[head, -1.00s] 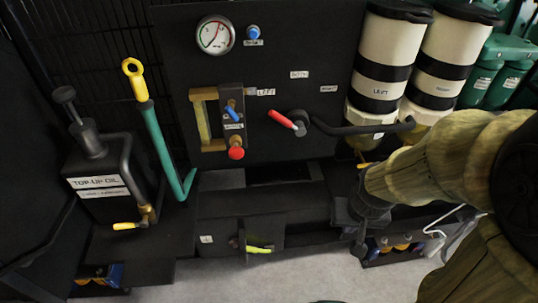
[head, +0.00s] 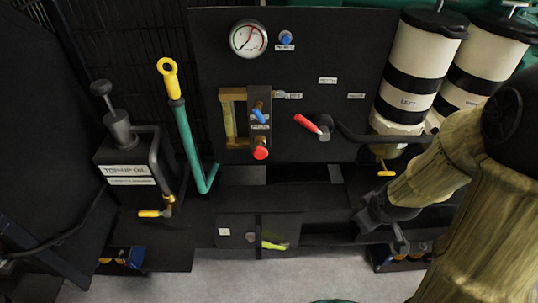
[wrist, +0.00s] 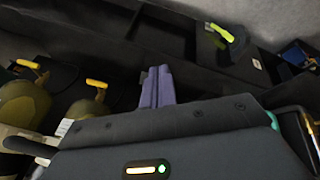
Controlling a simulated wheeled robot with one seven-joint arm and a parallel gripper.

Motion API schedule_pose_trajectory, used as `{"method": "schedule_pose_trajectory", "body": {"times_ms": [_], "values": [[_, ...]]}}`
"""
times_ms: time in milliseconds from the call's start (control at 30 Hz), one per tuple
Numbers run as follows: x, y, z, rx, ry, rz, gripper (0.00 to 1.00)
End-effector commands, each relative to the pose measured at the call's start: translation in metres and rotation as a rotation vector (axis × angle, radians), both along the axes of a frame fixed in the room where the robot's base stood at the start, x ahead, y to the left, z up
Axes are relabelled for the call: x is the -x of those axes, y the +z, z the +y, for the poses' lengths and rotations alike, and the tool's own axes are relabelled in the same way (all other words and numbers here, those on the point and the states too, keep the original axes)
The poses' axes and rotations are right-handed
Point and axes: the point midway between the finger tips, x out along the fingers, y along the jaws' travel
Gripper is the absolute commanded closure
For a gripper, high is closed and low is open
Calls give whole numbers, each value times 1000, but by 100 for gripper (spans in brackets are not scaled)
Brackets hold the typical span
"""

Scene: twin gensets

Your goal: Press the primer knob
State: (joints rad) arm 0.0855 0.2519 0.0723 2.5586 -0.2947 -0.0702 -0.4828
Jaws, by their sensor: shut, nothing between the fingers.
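No label readable as primer is in view, so I cannot tell for sure which part is the primer knob. A blue round knob (head: 286,38) sits high on the black panel, right of the gauge, above a small label too small to read. A red round knob (head: 261,153) is lower, below the brass-framed sight glass. A black plunger knob (head: 101,88) tops the oil can at left. My gripper (head: 401,245) points down in front of the panel's lower right, well apart from these knobs. The wrist view shows its fingers (wrist: 155,88) together and empty.
White canisters with black bands, the near one marked LEFT (head: 410,102), stand right of the panel. A red-handled lever (head: 307,124), black hose and green pump lever (head: 190,145) stick out. The yellow-handled lower box (head: 237,232) is below. Grey floor lies in front.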

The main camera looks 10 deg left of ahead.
Motion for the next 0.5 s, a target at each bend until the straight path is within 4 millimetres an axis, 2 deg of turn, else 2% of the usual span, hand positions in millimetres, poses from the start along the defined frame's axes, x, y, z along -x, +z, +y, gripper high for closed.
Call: {"method": "schedule_pose_trajectory", "body": {"times_ms": [100,233,367,500], "values": [[-19,-7,18,43,357,-84,100],[-30,-14,50,51,735,-236,100],[-29,-12,88,27,1059,-449,100],[-17,7,128,-14,1308,-758,100]]}}
